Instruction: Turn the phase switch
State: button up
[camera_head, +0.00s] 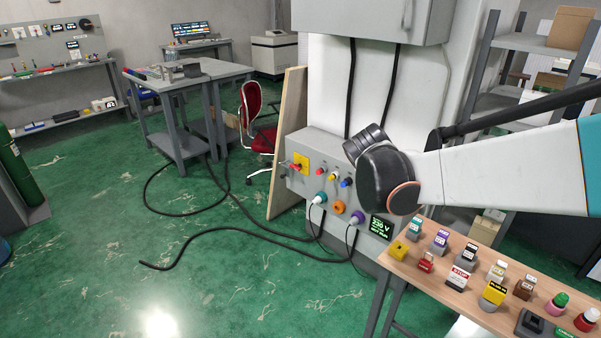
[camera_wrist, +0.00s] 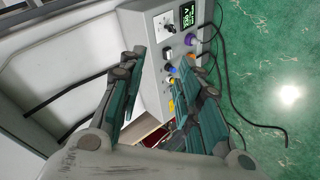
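The grey control box (camera_head: 293,186) on the white cabinet carries several controls. A black rotary knob (camera_wrist: 168,27) on a white plate sits beside the green-lit display in the wrist view; it looks like the phase switch, but I cannot read its label. My arm hides that spot in the head view. A red handle on a yellow plate (camera_head: 304,159) is at the box's left end. My gripper (camera_wrist: 160,64) is open and empty, its two fingers spread before the box. I see no contact with the knob. My gripper's fingers do not show clearly in the head view.
The display (camera_head: 381,227) is lit. Plugs with cables (camera_head: 320,198) stick out of the box's lower front. A wooden table (camera_head: 427,278) with several small coloured parts stands at the right. A red chair (camera_head: 252,105) is behind left. Green floor at left is mostly clear, with cables.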

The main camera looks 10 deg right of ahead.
jog(key=w+d+f+n+t+h+b, duration=0.1)
jog(key=w+d+f+n+h, duration=0.1)
jog(key=w+f, duration=0.6)
jog(key=w+d+f+n+h+b, duration=0.1)
jog(key=w+d+f+n+h, duration=0.15)
jog(key=w+f, duration=0.55)
jog(key=w+d+f+n+t+h+b, duration=0.1)
jog(key=w+f+n+h, duration=0.15)
jog(key=f, duration=0.75)
jog(key=w+d+f+n+t+h+b, duration=0.1)
jog(key=w+f, duration=0.2)
jog(key=f, duration=0.7)
jog(key=b+x, duration=0.1)
jog(key=x, duration=0.3)
jog(key=b+x, duration=0.2)
jog(key=x, duration=0.3)
jog(key=r+b+x, duration=0.1)
jog(key=x, duration=0.3)
jog(key=shift+w, duration=0.45)
jog(key=c, duration=0.7)
